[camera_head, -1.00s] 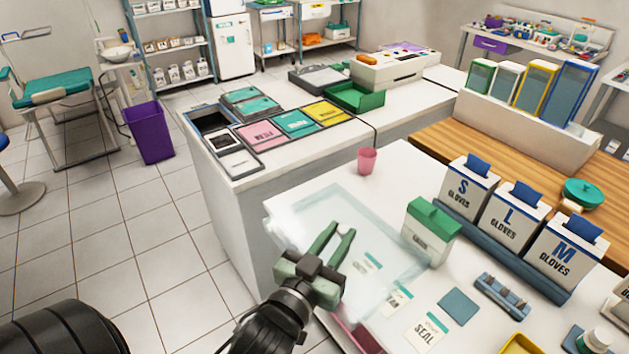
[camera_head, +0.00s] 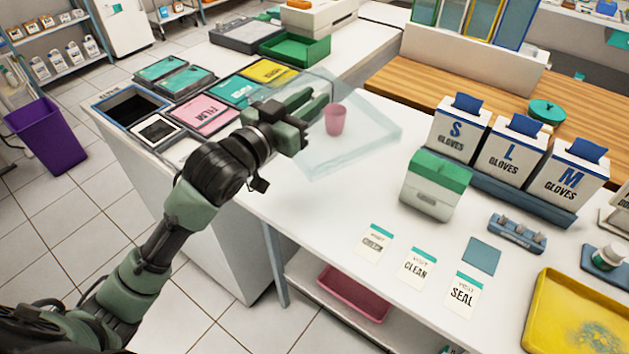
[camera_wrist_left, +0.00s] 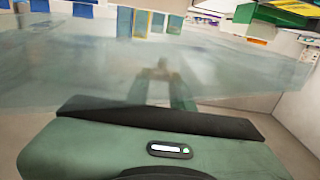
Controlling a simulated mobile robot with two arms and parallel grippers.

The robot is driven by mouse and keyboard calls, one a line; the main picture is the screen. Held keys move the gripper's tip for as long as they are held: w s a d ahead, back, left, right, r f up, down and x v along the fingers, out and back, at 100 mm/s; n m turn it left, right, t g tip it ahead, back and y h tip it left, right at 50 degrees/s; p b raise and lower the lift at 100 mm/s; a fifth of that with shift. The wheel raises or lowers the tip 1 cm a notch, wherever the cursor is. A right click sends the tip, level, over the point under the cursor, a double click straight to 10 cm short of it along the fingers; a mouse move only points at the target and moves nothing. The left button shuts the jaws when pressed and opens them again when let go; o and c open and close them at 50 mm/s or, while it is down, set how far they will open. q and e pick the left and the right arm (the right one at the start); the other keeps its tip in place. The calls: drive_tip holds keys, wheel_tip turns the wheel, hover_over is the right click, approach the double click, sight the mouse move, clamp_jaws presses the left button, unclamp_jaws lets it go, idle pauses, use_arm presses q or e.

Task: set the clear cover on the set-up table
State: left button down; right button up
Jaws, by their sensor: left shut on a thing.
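The clear cover (camera_head: 350,158) is a see-through, pale sheet-like lid. My left gripper (camera_head: 316,106) is shut on it and holds it tilted above the white set-up table (camera_head: 330,220). In the left wrist view the cover (camera_wrist_left: 60,75) spreads across the picture in front of the gripper (camera_wrist_left: 160,85), whose fingers show blurred through it. A pink cup (camera_head: 335,119) shows through the cover in the head view. I cannot tell whether the cover touches the cup or the table. My right gripper is not in view.
A white-green box (camera_head: 436,185), glove boxes (camera_head: 512,152), cards labelled CLEAN (camera_head: 418,268) and SEAL (camera_head: 461,294), a blue square (camera_head: 482,255) and a yellow tray (camera_head: 540,300) occupy the table's right part. Coloured trays, one pink (camera_head: 205,116), lie at the left. The table's front left is bare.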

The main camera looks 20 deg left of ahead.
use_arm(q)
wheel_tip(320, 180, down, 19)
drive_tip(key=shift+a+r+b, duration=0.1)
drive_tip(key=shift+r+b, duration=0.05)
drive_tip(key=shift+b, duration=0.7)
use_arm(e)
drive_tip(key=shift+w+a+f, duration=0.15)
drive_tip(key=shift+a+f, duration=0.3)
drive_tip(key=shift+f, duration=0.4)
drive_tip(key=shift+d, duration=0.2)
use_arm(q)
drive_tip(key=c, duration=1.6)
unclamp_jaws()
drive_tip(key=shift+f, duration=0.2)
drive_tip(key=o, duration=0.4)
drive_tip(key=shift+c, duration=0.2)
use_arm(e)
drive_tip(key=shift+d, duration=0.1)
